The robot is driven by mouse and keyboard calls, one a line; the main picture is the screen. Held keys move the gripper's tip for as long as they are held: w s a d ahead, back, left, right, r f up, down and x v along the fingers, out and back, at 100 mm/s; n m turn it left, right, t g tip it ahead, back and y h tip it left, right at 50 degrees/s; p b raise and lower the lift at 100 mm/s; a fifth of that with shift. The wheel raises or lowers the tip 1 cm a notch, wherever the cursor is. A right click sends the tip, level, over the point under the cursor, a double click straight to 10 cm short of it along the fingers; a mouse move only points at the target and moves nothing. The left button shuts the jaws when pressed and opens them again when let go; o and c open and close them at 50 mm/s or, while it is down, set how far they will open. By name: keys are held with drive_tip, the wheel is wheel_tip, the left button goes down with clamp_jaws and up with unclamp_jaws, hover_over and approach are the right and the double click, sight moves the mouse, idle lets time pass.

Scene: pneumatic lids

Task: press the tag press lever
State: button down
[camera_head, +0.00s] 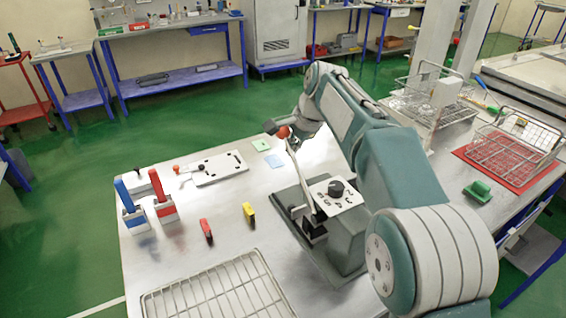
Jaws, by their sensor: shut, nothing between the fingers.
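The tag press (345,238) is a grey machine on the metal bench, right of the middle. A white plate with black symbols and a dark round knob (336,187) is on its top. Its lever (297,172) is a thin grey bar that stands up, tilted to the left, with an orange-red ball (283,132) at its tip. My teal arm reaches over from the right, behind the press. The dark tip of my gripper (271,127) shows just left of the ball, shut and empty. Whether it touches the ball I cannot tell.
A blue-handled stamp (125,195) and a red-handled stamp (158,187) stand left. A red block (206,229) and a yellow block (249,214) lie nearer the press. A wire rack (215,290) lies in front. A white plate fixture (213,168) sits behind. A wire basket (515,145) is right.

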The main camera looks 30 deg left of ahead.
drive_tip(key=v, duration=0.2)
drive_tip(key=shift+r, duration=0.35)
drive_tip(key=shift+s, duration=0.1)
idle(0.7)
